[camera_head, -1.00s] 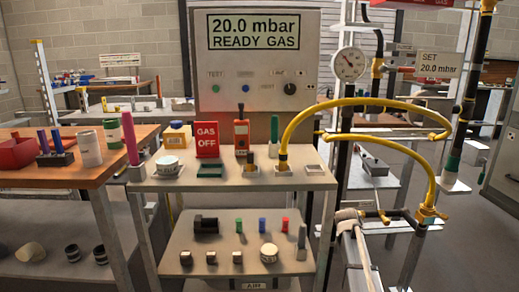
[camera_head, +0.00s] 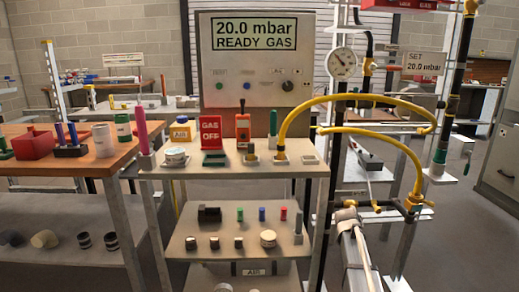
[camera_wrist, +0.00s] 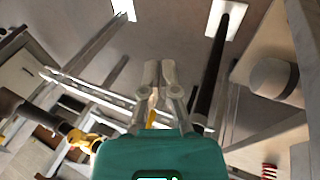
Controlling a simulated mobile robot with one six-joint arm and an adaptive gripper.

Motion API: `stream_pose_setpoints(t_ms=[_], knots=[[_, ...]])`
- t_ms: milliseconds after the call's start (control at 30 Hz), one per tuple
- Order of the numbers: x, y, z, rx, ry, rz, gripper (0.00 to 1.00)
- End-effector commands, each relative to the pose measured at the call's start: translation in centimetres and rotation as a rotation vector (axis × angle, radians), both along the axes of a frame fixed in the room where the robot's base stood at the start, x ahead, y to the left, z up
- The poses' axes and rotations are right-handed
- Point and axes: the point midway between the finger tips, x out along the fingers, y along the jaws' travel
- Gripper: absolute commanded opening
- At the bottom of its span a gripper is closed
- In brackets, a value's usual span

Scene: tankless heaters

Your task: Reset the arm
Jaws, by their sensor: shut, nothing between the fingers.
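My gripper (camera_wrist: 160,68) shows in the wrist view with its two pale fingers drawn together above the teal housing (camera_wrist: 160,155). It is shut and holds nothing. It is in the air, and its fingers touch nothing that I can make out. A black upright pipe (camera_wrist: 212,75) stands to the right of the fingers, and a yellow fitting (camera_wrist: 84,141) lies to the left. In the head view I cannot clearly make out the gripper fingers.
The bench (camera_head: 230,168) carries a red GAS OFF sign (camera_head: 211,132) and small parts. A yellow hose (camera_head: 360,98) arches to pipework at the right, beside a gauge (camera_head: 342,63). A wooden table (camera_head: 105,165) stands left. Grey floor (camera_head: 460,250) is open at lower right.

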Motion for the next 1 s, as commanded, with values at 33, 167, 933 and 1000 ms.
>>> stream_pose_setpoints(t_ms=[33, 167, 933, 1000], knots=[[0.0, 0.0, 0.0, 0.0, 0.0, 0.0, 0.0], [-0.8, 0.6, 0.1, 0.01, 0.003, -0.002, 0.0], [-15.4, 12.8, 1.7, 0.249, 0.089, -0.043, 0.0], [-17.6, 14.4, 1.9, 0.283, 0.108, -0.049, 0.0]])
